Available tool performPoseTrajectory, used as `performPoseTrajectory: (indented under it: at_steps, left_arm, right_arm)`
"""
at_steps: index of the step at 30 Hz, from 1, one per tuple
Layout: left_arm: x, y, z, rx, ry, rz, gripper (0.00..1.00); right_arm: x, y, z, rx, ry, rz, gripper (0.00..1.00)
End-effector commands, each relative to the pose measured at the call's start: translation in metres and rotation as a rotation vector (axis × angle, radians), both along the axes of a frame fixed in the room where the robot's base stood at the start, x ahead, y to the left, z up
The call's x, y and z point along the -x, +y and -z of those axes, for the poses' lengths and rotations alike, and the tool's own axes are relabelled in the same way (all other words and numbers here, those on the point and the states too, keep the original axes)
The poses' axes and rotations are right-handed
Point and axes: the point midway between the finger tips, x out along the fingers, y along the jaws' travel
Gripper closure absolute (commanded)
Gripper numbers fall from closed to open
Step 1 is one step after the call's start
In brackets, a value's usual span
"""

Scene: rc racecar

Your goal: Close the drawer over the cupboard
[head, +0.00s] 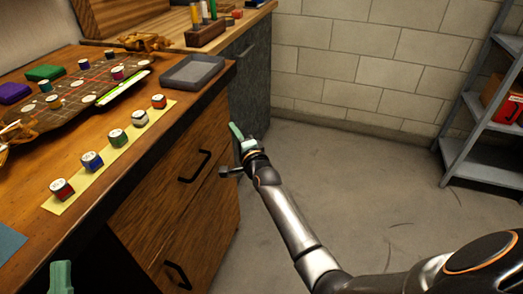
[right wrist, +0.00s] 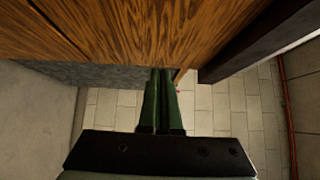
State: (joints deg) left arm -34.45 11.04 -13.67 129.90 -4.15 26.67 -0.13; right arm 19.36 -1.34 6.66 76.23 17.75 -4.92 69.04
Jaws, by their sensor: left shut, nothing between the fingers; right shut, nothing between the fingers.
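The wooden drawer front (head: 180,160) with a black bar handle (head: 195,167) is below the worktop in the head view. Under it is the wooden cupboard front (head: 210,225) with its own black handle (head: 178,275). I cannot tell whether the drawer stands slightly out or flush. My right gripper (head: 236,132) is shut and empty, beside the right end of the drawer front. In the right wrist view its green fingers (right wrist: 162,75) reach the edge of a wooden panel (right wrist: 150,30); contact is unclear. My left gripper (head: 61,276) is shut, only its green tip showing at the bottom left.
The worktop (head: 95,225) holds a yellow strip (head: 105,158) with several small coloured pots, a grey tray (head: 192,73) and a game board. A grey cabinet (head: 252,80) stands beyond. Metal shelves (head: 480,175) stand at the right; the floor (head: 350,190) between is clear.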

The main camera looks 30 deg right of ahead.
Motion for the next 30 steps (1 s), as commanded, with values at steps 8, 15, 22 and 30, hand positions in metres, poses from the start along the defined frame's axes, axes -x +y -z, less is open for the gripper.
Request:
performPoseTrajectory:
  at_steps: [8, 15, 22, 30]
  left_arm:
    - [-0.007, 0.014, 0.212, -0.201, 0.931, -0.075, 0.58]
    - [0.023, 0.012, 0.258, -0.206, 1.144, -0.060, 0.28]
    - [0.040, 0.010, 0.276, -0.212, 1.242, -0.049, 0.28]
    - [0.044, 0.009, 0.280, -0.214, 1.266, -0.045, 0.28]
  right_arm:
    - [0.033, 0.002, 0.001, 0.000, 0.001, 0.000, 1.00]
    - [0.070, 0.005, 0.001, -0.001, 0.001, 0.000, 1.00]
    - [0.094, 0.007, 0.001, -0.001, 0.000, 0.000, 1.00]
    - [0.101, 0.008, 0.002, 0.004, 0.001, -0.001, 1.00]
